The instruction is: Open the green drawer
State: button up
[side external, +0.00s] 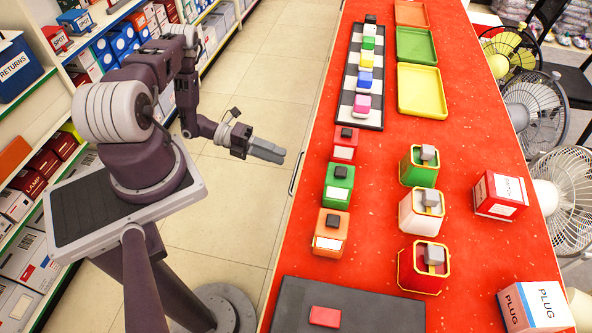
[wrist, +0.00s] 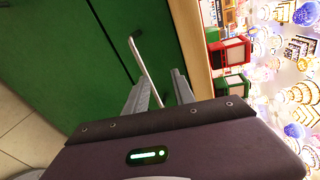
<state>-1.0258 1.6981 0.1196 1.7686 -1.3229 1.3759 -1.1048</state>
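In the wrist view a green panel (wrist: 60,55), which looks like the drawer front, fills the upper left, with dark seams across it. A thin silver handle (wrist: 143,62) stands out from the green front. My gripper (wrist: 161,82) is open, and the lower end of the handle appears between its two fingers. I cannot tell whether a finger touches it. In the side external view my gripper (side external: 268,151) is left of the red-topped counter, by its left edge. The green front is hidden there; a thin silver handle (side external: 298,172) shows at the counter's edge.
The red counter top (side external: 385,180) carries coloured boxes, trays and a dark mat (side external: 375,310). Shelves (side external: 40,110) stand behind my arm. The tiled floor (side external: 240,85) between shelves and counter is clear apart from my arm.

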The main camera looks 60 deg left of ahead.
aim_at(296, 170)
jog(key=w+d+f, duration=0.1)
jog(key=w+d+f+n, duration=0.1)
jog(key=d+f, duration=0.1)
jog(key=w+d+f+n, duration=0.1)
jog(key=d, duration=0.1)
jog(key=shift+w+d+f+t+y, duration=0.15)
jog(key=shift+w+t+y, duration=0.15)
jog(key=shift+t, duration=0.1)
jog(key=shift+c, duration=0.2)
grip_shut()
dwell(1.0)
